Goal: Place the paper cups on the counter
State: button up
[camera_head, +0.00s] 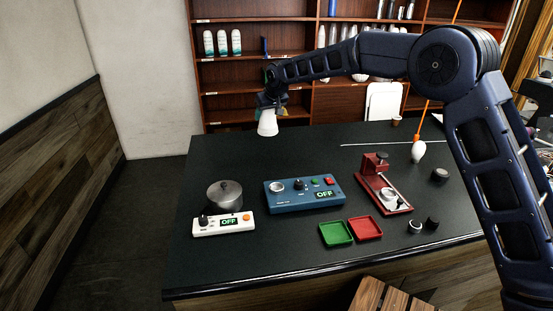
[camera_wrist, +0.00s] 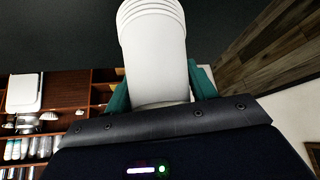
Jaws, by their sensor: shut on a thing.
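My gripper (camera_head: 271,101) is shut on a stack of white paper cups (camera_head: 268,123). In the head view the stack hangs over the far left part of the dark counter (camera_head: 225,158). I cannot tell whether its lower end touches the counter. In the wrist view the paper cups (camera_wrist: 155,50) sit between the two green fingers of my gripper (camera_wrist: 160,88), with several stacked rims at the far end.
A blue device (camera_head: 304,193), a white scale (camera_head: 223,223) with a metal pot (camera_head: 224,195), a red stand (camera_head: 384,188), and green (camera_head: 336,233) and red (camera_head: 366,228) trays occupy the counter. Shelves (camera_head: 300,92) stand behind. The counter's back left is clear.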

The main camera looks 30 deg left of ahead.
notch_tip(320, 180, down, 17)
jog(key=shift+r, duration=0.15)
dwell(0.5)
jog(key=o, duration=1)
jog(key=shift+d+r, duration=0.2)
jog(key=shift+r, duration=0.25)
jog(key=v, duration=1.1)
jog(key=shift+s, duration=0.15)
